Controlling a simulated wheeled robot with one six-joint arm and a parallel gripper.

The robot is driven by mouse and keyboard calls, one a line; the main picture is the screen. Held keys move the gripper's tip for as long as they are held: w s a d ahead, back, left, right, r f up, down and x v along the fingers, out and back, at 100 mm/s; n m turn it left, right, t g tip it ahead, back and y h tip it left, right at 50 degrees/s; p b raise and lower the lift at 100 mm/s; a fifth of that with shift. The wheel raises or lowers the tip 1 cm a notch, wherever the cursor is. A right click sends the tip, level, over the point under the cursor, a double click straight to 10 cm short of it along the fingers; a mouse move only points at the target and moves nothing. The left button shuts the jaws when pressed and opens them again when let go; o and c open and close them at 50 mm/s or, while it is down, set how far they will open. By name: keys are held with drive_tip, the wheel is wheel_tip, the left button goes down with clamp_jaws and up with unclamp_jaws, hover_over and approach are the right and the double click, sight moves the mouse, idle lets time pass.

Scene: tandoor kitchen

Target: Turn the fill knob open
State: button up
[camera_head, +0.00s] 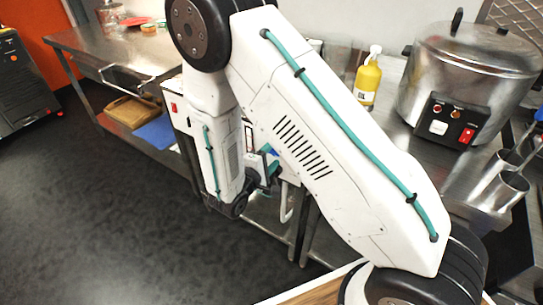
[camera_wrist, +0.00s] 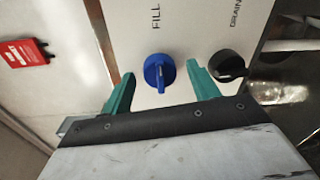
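The fill knob (camera_wrist: 159,72) is a round blue knob with a raised grip, on a pale panel (camera_wrist: 190,30) under the printed word FILL. In the wrist view its grip points down toward my gripper. My gripper (camera_wrist: 162,82) is open, with one teal finger on each side of the blue knob. The fingers look apart from the knob; the exact depth gap is hard to tell. In the head view my gripper (camera_head: 268,172) is at the panel, mostly hidden behind my arm, and only a bit of blue shows there.
A black knob (camera_wrist: 227,66) marked with a partly cut-off label sits close to the right finger. A red tag (camera_wrist: 22,53) is at the left. In the head view a yellow bottle (camera_head: 367,80) and a large steel cooker (camera_head: 465,75) stand on the counter. Open floor (camera_head: 90,200) lies left.

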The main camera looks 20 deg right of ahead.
drive_tip(key=shift+a, duration=0.1)
drive_tip(key=v, duration=0.7)
drive_tip(key=shift+s+a, duration=0.25)
drive_tip(key=shift+r, duration=0.1)
drive_tip(key=s+d+r+m+g+y, duration=0.1)
drive_tip(key=s+d+r+g, duration=0.3)
drive_tip(key=s+r+g, duration=0.15)
drive_tip(key=s+d+r+m+g+y, duration=0.1)
drive_tip(key=s+d+r+g, duration=0.25)
drive_tip(key=s+g, duration=0.35)
drive_tip(key=s+d+r+m+t+y, duration=0.1)
drive_tip(key=s+r+m+t+y, duration=0.1)
drive_tip(key=s+r+y, duration=0.4)
drive_tip(key=s+d+r+m+t+y, duration=0.1)
drive_tip(key=s+r+m+y, duration=0.4)
drive_tip(key=r, duration=0.6)
drive_tip(key=shift+s+r+t+y, duration=0.2)
drive_tip(key=shift+s+t+y, duration=0.25)
drive_tip(key=shift+s, duration=0.35)
